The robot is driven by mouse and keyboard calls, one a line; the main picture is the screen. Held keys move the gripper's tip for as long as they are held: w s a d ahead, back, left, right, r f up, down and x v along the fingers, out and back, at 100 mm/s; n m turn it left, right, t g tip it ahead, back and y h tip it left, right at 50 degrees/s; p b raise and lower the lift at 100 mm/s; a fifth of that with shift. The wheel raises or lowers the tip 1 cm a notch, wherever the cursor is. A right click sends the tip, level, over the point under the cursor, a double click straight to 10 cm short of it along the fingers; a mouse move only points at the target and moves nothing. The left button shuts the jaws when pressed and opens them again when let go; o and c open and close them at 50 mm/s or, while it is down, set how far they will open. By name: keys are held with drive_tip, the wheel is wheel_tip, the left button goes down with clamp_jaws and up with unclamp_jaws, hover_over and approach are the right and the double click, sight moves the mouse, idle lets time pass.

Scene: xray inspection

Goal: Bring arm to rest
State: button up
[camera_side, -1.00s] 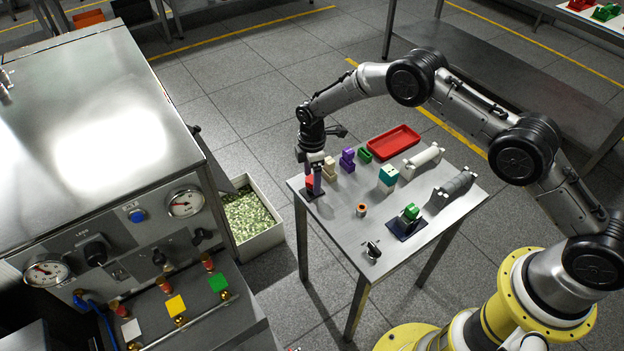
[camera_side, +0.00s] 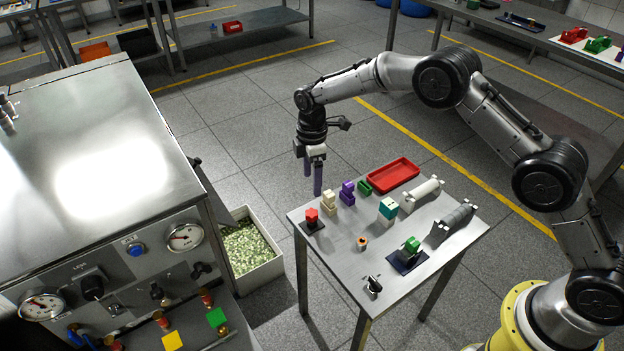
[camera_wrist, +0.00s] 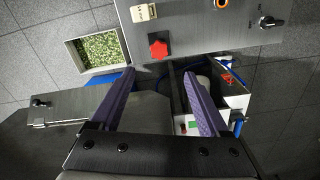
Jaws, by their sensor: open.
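My gripper (camera_side: 315,174) hangs in the air above the table's back left edge in the side view. Its two purple fingers are apart with nothing between them, and they also show in the wrist view (camera_wrist: 158,90). A red block (camera_side: 312,216) sits on a dark square base at the left corner of the table (camera_side: 335,243), below and apart from the fingers. The red block also shows in the wrist view (camera_wrist: 158,49), just beyond the fingertips.
A metal cabinet (camera_side: 85,150) stands left. A bin of green pieces (camera_side: 250,246) is on the floor between.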

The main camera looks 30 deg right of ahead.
drive_tip(key=d+r+t, duration=0.3)
drive_tip(key=r, duration=1.3)
drive_tip(key=s+d+r+m+t, duration=0.2)
drive_tip(key=s+d+r+m, duration=0.25)
drive_tip(key=s+r, duration=0.95)
drive_tip(key=s+d+r+m+t, duration=0.1)
drive_tip(key=s+d+m, duration=0.1)
drive_tip(key=s, duration=0.6)
drive_tip(key=s+d+r+m, duration=0.2)
drive_tip(key=s, duration=0.6)
drive_tip(key=s+f+m, duration=0.6)
drive_tip(key=s+f, duration=0.3)
drive_tip(key=shift+s+d, duration=0.25)
